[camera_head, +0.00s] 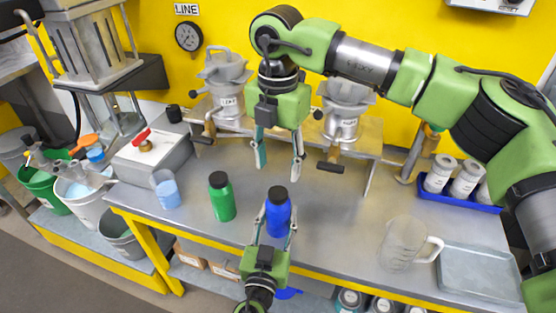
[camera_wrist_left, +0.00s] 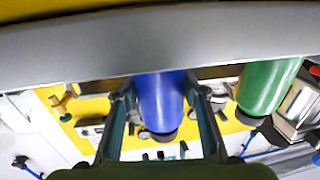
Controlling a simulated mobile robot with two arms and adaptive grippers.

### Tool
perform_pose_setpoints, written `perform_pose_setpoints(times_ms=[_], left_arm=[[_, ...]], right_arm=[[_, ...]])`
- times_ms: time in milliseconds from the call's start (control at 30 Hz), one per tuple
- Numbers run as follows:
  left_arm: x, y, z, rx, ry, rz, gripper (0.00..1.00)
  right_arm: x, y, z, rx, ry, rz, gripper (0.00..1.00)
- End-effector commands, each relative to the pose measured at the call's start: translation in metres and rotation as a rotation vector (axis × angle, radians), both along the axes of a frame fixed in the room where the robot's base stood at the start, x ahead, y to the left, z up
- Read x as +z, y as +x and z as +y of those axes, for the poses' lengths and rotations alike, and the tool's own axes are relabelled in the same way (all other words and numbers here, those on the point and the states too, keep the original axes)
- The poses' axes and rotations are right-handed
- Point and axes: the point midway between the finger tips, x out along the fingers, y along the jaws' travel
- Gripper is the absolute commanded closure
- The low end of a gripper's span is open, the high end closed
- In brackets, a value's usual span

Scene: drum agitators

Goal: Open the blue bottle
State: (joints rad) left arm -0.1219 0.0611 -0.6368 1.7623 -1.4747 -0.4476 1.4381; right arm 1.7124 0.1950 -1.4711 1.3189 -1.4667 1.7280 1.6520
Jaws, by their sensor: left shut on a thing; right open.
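The blue bottle (camera_head: 278,216) with a black cap stands upright on the steel bench near its front edge. My left gripper (camera_head: 273,222) comes from the front edge and is shut on the bottle's body, with one finger on each side. The left wrist view also shows the blue bottle (camera_wrist_left: 161,100) between the fingers of my left gripper (camera_wrist_left: 162,112). My right gripper (camera_head: 279,170) points down above and behind the bottle. Its fingers are spread and empty, and they are apart from the cap.
A green bottle (camera_head: 221,197) stands just left of the blue one, and a cup of blue liquid (camera_head: 166,189) is farther left. A clear jug (camera_head: 405,245) and a grey tray (camera_head: 481,272) are at right. Metal machines (camera_head: 342,110) stand behind. The bench between bottle and jug is clear.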

Motion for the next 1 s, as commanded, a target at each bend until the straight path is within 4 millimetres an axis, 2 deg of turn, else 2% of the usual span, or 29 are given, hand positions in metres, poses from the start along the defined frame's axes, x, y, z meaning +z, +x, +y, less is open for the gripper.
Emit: perform_pose_setpoints(times_ms=[300,500,767,867,1000], left_arm=[[-0.001,0.0,0.0,0.0,0.0,0.001,1.0],[-0.001,0.0,0.0,0.0,0.0,0.002,1.0],[-0.001,0.0,0.0,0.0,0.0,0.002,1.0],[-0.001,0.0,0.0,0.0,0.0,0.002,1.0],[-0.001,0.0,0.0,0.0,0.0,0.002,1.0]], right_arm=[[0.0,0.0,0.0,-0.55,0.0,0.0,0.53],[0.0,0.0,0.0,-0.825,0.0,0.0,0.53],[-0.003,0.0,0.0,-0.975,-0.001,0.0,0.53],[-0.012,0.0,0.0,-0.983,-0.002,0.001,0.53],[-0.033,-0.001,0.0,-0.981,-0.002,0.002,0.53]])
